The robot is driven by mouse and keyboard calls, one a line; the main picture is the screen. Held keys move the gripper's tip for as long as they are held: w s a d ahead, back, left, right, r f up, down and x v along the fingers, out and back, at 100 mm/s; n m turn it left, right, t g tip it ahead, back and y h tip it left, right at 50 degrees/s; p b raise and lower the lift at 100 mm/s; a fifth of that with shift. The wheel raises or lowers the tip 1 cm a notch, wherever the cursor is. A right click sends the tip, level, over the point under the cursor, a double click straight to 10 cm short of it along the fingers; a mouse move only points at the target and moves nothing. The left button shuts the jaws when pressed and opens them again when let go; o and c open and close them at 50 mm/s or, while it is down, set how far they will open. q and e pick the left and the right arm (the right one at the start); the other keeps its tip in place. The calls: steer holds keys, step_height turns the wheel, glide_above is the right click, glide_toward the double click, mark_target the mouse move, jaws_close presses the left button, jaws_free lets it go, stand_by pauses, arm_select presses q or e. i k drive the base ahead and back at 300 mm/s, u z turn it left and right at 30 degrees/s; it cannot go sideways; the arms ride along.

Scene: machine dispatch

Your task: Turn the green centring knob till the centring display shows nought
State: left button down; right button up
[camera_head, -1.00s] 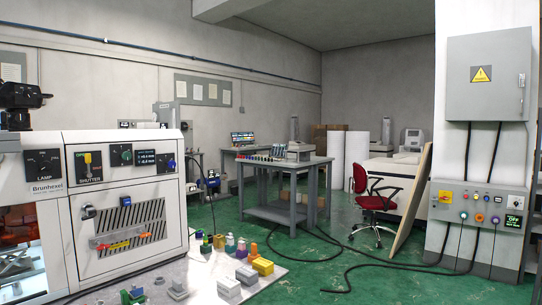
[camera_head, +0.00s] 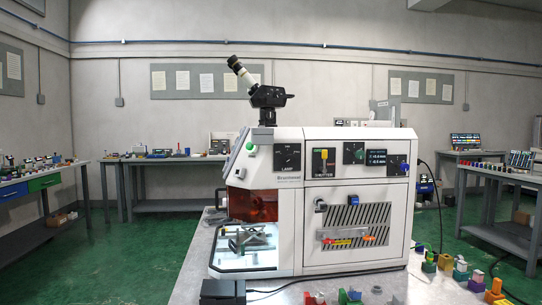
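The white laser-welder-like machine (camera_head: 357,220) stands on a light table in the middle of the head view. The green centring knob (camera_head: 354,153) is on a dark plate high on its front panel. Just right of it is the dark centring display (camera_head: 377,157), with two lines of light figures ending in mm, too small to read surely. A blue knob (camera_head: 398,165) sits right of the display. Neither of my grippers is in view, and nothing covers the knob or display.
A lamp plate (camera_head: 287,157) and a yellow-handled shutter switch (camera_head: 323,161) are left of the knob. A black eyepiece head (camera_head: 268,95) stands on top. Several small coloured blocks lie at the table's front right. Green floor (camera_head: 140,262) is clear at the left.

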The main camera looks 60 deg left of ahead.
mark_target(360, 154)
steer(key=u, duration=1.2)
steer(key=i, duration=1)
